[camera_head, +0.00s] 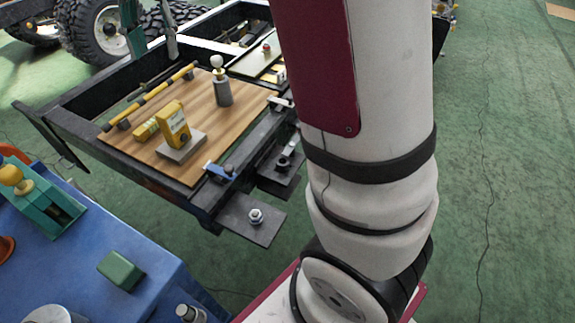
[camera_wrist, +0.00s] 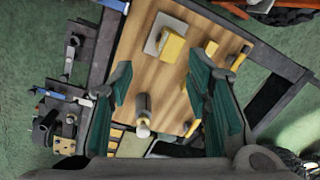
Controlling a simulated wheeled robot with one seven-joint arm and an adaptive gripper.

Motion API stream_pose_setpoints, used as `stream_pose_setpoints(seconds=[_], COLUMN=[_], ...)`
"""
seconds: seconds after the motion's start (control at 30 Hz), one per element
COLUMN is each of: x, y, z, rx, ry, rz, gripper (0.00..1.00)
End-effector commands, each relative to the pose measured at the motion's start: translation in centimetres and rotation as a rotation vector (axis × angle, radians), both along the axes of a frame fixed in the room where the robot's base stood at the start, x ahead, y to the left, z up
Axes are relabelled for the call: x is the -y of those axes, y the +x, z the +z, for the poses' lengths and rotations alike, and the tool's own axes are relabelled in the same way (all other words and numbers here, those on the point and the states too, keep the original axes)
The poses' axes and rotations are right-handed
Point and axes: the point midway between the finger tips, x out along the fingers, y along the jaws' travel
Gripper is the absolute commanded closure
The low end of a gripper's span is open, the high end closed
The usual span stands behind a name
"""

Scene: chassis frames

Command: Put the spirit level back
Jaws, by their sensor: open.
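The spirit level appears to be the long yellow bar with black sections (camera_head: 150,95). It rests on dark supports along the far left edge of a wooden board (camera_head: 205,108). In the wrist view its yellow and black end (camera_wrist: 240,58) shows beside the right finger, which hides its middle. My gripper (camera_wrist: 158,72) is open, with teal fingers spread above the board and nothing between them. A yellow box-shaped device (camera_head: 174,124) stands on a grey plate (camera_head: 180,148). A shorter yellow piece (camera_head: 146,129) lies beside it.
A grey post with a white ball top (camera_head: 222,85) stands on the board, below the fingers in the wrist view (camera_wrist: 143,112). The board sits in a black chassis frame (camera_head: 70,110). A blue table (camera_head: 150,275) with a green block (camera_head: 120,269) is at lower left.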

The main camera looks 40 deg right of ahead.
Motion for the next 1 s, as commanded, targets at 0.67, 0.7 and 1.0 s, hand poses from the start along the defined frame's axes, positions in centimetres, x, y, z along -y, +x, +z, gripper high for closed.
stream_pose_setpoints(seconds=[0.67, 0.7, 1.0], x=[-1.1, -1.1, -0.9], y=[-30.3, -31.4, -35.3], z=[-1.5, -2.1, -4.9], rx=[0.106, 0.106, 0.105], ry=[-0.104, -0.116, -0.161], rz=[0.693, 0.725, 0.836], gripper=[0.55, 0.55, 0.55])
